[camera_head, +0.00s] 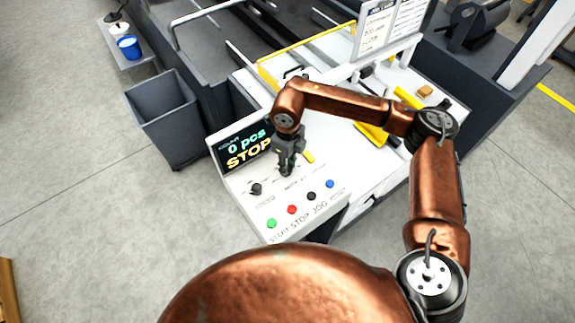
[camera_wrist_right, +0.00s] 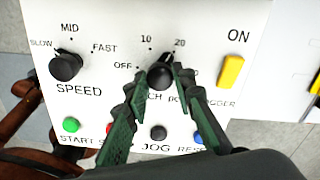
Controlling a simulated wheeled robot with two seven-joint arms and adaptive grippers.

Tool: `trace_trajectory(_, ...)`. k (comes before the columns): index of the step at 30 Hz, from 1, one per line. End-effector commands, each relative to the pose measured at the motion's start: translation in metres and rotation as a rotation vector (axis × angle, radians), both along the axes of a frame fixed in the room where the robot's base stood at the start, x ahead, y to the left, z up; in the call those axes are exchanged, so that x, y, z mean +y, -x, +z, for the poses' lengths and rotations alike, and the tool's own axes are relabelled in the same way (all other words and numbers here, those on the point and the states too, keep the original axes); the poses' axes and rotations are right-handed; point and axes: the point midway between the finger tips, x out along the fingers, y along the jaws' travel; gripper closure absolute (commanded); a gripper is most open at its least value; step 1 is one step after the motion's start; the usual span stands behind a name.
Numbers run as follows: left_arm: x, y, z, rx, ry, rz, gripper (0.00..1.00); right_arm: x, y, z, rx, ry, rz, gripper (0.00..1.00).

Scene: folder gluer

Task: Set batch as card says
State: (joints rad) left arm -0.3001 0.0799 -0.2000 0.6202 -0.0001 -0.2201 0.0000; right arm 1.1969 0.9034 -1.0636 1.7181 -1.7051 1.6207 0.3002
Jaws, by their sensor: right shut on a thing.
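My right gripper (camera_head: 287,172) reaches down to the control panel (camera_head: 240,196). In the right wrist view its green fingers (camera_wrist_right: 158,88) are shut on the black batch knob (camera_wrist_right: 161,73), one on either side. Marks OFF, 10 and 20 show around this knob, and another is partly hidden by a finger. The knob's pointer seems to face up and right, towards 20. The job card (camera_head: 380,28) stands upright behind the panel, its print too small to read surely. The display (camera_head: 245,148) reads 0 pcs and STOP. My left gripper is not in view.
The speed knob (camera_wrist_right: 66,67) is left of the batch knob, the yellow switch (camera_wrist_right: 231,72) under ON is right. Green (camera_head: 271,223), red (camera_head: 292,209), black (camera_head: 311,196) and blue (camera_head: 330,184) buttons line the front. A grey bin (camera_head: 165,115) stands left.

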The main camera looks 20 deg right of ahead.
Motion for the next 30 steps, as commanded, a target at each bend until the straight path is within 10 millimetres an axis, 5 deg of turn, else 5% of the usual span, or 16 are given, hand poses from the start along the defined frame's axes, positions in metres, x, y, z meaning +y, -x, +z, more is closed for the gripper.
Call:
trace_trajectory(23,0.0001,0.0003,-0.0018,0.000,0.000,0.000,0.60,0.0000,-0.0013,0.0016,-0.004,-0.001,-0.113,1.00)
trace_trajectory(24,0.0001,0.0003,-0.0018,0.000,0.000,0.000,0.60,0.0000,-0.0013,0.0017,-0.004,-0.001,-0.113,0.76)
trace_trajectory(30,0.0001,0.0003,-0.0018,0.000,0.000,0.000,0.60,-0.0001,-0.0008,0.0010,-0.002,0.000,-0.112,0.62)
